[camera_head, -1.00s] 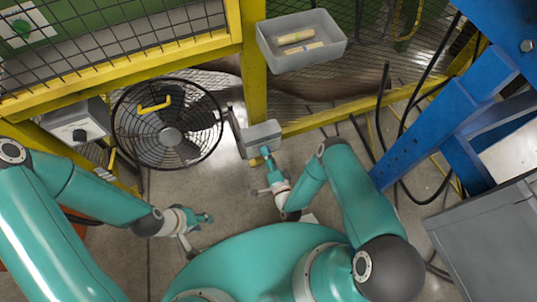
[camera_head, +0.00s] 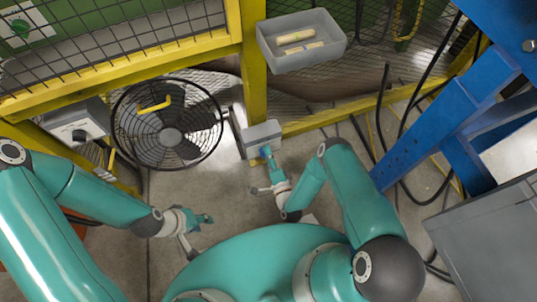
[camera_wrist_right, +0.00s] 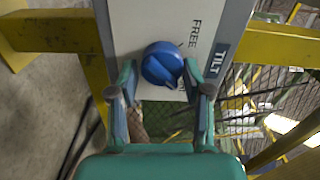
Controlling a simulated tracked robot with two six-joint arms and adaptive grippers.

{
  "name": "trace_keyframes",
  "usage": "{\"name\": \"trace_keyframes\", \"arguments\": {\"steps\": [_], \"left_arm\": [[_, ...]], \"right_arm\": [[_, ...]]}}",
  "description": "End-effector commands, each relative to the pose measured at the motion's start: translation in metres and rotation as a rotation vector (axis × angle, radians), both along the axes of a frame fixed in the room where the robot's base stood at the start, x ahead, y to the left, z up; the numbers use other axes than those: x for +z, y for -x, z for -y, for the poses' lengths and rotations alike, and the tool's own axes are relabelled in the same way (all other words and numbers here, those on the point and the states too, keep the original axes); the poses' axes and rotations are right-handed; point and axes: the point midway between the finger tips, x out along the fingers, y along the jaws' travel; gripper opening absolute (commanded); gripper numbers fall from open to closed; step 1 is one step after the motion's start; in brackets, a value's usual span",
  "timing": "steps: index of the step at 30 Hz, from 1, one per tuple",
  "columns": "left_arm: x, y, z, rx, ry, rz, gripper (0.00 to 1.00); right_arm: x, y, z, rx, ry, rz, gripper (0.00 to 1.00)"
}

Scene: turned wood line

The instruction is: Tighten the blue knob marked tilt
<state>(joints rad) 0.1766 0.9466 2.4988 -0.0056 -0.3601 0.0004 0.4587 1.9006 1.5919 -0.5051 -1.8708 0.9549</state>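The blue knob (camera_wrist_right: 162,64) sits on the pale face of a grey box (camera_wrist_right: 200,15). The face reads FREE beside the knob, and a dark label (camera_wrist_right: 217,60) reads TILT. My right gripper (camera_wrist_right: 160,72) is open, with one fingertip on each side of the knob. The right fingertip is very close to it; I cannot tell whether either touches. In the head view the box (camera_head: 262,132) stands at the yellow post, with my right gripper (camera_head: 267,153) at its near side. My left gripper (camera_head: 206,218) hangs over the floor, away from the box; its opening is unclear.
A caged fan (camera_head: 168,125) stands left of the box. A grey bin (camera_head: 332,50) with wooden pieces hangs behind. Yellow rails and mesh close off the back. A blue frame (camera_head: 430,120), cables and a grey cabinet (camera_head: 490,240) are at the right.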

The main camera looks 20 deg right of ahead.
Motion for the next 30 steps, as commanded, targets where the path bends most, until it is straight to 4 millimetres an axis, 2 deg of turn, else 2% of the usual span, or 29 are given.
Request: {"name": "trace_keyframes", "arguments": {"steps": [1,3,11,16,20,30], "left_arm": [[0.000,0.000,0.000,0.000,0.000,0.000,0.39],[0.000,0.000,0.000,0.000,0.000,0.000,0.39],[0.000,0.000,0.000,0.000,0.000,0.000,0.39],[0.001,0.000,0.000,0.000,0.000,0.000,0.39],[0.001,0.000,0.000,0.000,0.000,0.000,0.39],[0.001,0.000,0.000,0.000,0.000,0.000,0.39]], "right_arm": [[0.000,0.000,0.000,0.001,0.000,0.000,0.61],[0.000,0.000,-0.001,0.003,-0.001,0.001,0.68],[0.000,0.001,-0.003,0.007,-0.001,0.001,0.68],[-0.001,0.009,-0.002,0.007,-0.002,-0.001,0.68],[-0.001,0.027,-0.002,0.006,-0.003,-0.004,0.68],[-0.001,0.096,0.002,0.000,-0.006,-0.004,0.68]]}}
